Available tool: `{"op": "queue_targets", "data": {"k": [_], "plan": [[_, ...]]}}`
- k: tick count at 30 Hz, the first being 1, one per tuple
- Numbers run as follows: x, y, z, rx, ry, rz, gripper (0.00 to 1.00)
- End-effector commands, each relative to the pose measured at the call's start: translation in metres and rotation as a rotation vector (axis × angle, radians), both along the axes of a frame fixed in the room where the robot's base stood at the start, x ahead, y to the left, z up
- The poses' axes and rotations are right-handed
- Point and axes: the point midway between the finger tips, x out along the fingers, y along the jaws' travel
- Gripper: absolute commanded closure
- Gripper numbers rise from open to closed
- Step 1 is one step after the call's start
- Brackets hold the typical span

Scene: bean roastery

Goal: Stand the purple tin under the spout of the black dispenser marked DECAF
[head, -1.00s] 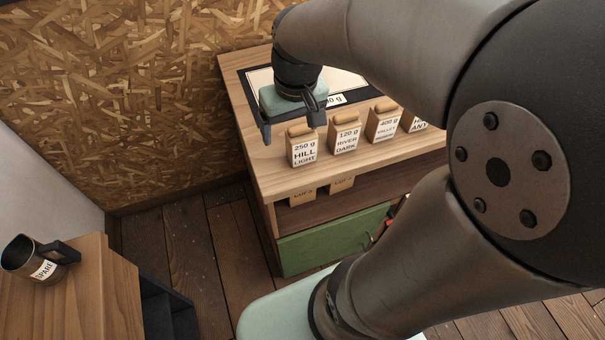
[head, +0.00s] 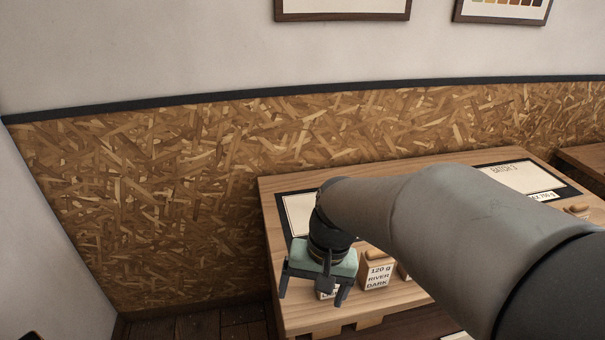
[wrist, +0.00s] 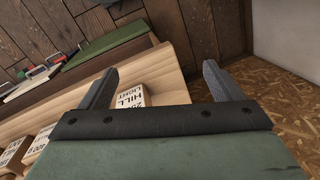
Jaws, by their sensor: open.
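Neither the purple tin nor the black dispenser marked DECAF is in view. My gripper (head: 312,292) is open and empty in the head view, over the left end of a wooden counter (head: 296,318). A small wooden block labelled HILL LIGHT (wrist: 131,98) is just beyond the left finger. In the head view that block is mostly hidden behind my gripper.
A block labelled 120 g RIVER DARK (head: 377,275) stands to the right of my gripper. Framed dark mats, one marked BATCH 3 (head: 510,176), lie along the counter's back. A chipboard wall (head: 180,200) rises behind. In the wrist view, coloured-handled items (wrist: 35,75) lie at left.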

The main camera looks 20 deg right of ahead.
Motion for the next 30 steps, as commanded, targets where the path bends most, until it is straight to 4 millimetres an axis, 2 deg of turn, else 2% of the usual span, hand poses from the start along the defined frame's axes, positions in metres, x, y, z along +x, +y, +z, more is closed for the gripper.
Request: {"op": "queue_targets", "data": {"k": [1, 3, 6, 8, 10, 11, 13, 15, 18, 21, 24, 30], "plan": [[0.030, -0.003, -0.003, 0.076, 0.036, -0.129, 0.14], [0.070, -0.008, -0.005, 0.192, 0.077, -0.307, 0.14], [0.127, -0.021, -0.010, 0.360, 0.131, -0.538, 0.14], [0.157, -0.033, -0.013, 0.455, 0.159, -0.660, 0.14], [0.191, -0.072, -0.041, 0.617, 0.184, -0.939, 0.14], [0.206, -0.092, -0.047, 0.697, 0.197, -1.065, 0.14], [0.234, -0.144, -0.057, 0.890, 0.229, -1.333, 0.14], [0.253, -0.197, -0.063, 1.075, 0.258, -1.544, 0.14], [0.265, -0.251, -0.064, 1.269, 0.288, -1.722, 0.14], [0.268, -0.281, -0.062, 1.377, 0.305, -1.805, 0.14], [0.276, -0.286, -0.062, 1.413, 0.314, -1.829, 0.14], [0.304, -0.268, -0.071, 1.411, 0.316, -1.830, 0.14]]}}
